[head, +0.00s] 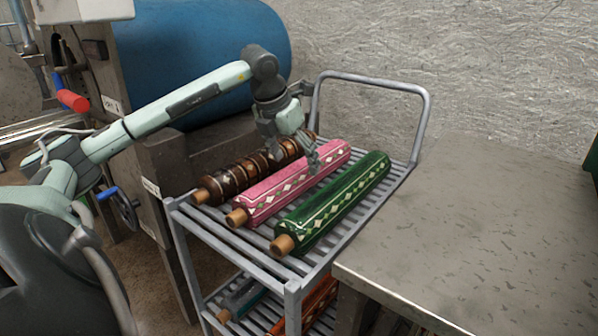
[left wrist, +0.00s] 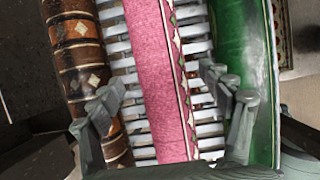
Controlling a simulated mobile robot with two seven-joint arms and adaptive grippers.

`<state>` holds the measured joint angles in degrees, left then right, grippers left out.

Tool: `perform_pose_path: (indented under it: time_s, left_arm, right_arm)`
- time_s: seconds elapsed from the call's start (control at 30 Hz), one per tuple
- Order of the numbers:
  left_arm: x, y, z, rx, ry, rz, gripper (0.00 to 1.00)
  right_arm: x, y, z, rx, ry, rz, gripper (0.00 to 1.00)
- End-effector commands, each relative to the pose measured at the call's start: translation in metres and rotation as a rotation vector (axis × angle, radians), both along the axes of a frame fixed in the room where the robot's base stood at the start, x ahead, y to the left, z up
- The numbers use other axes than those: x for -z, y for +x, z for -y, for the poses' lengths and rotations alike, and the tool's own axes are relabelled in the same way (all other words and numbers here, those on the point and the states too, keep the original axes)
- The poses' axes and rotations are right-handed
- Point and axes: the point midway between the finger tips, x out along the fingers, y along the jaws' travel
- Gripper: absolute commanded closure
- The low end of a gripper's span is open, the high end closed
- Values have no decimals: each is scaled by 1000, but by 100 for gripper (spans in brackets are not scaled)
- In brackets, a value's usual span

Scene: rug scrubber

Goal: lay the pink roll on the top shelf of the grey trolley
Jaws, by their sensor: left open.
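The pink roll (head: 287,186) lies on the slatted top shelf of the grey trolley (head: 226,231), between a brown roll and a green roll. It also shows in the left wrist view (left wrist: 156,75), running between my fingers. My left gripper (head: 294,150) is open above the far half of the pink roll. In the left wrist view, its fingers (left wrist: 165,95) are spread on either side of the pink roll, with slats visible between roll and fingers. I cannot tell whether any finger touches a roll. My right gripper is not in view.
The brown roll (head: 240,175) and the green roll (head: 338,199) lie close on either side. More rolls (head: 243,298) sit on the lower shelf. The trolley handle (head: 372,81) rises at the back. A bare grey table (head: 480,225) stands at right; a machine with a blue drum (head: 205,50) stands behind left.

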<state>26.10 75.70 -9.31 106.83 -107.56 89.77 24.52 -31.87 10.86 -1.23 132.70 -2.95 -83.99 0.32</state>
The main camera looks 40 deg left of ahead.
Motion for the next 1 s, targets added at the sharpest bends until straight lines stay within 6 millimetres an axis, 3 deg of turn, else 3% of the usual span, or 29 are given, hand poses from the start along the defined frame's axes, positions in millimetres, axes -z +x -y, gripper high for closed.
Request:
perform_pose_path:
  time_s: [0.1, 0.33, 0.5, 1.0]
  left_arm:
    - [-26, -10, 1, 0, 3, 3, 21]
    - [-58, -23, 3, 1, 0, 1, 21]
    - [-65, -27, 3, 1, 0, 0, 21]
    - [-64, -27, 3, 1, 0, -1, 21]
  right_arm:
    - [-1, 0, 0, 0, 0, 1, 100]
    - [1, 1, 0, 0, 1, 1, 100]
    - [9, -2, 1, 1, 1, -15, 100]
    - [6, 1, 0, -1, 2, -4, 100]
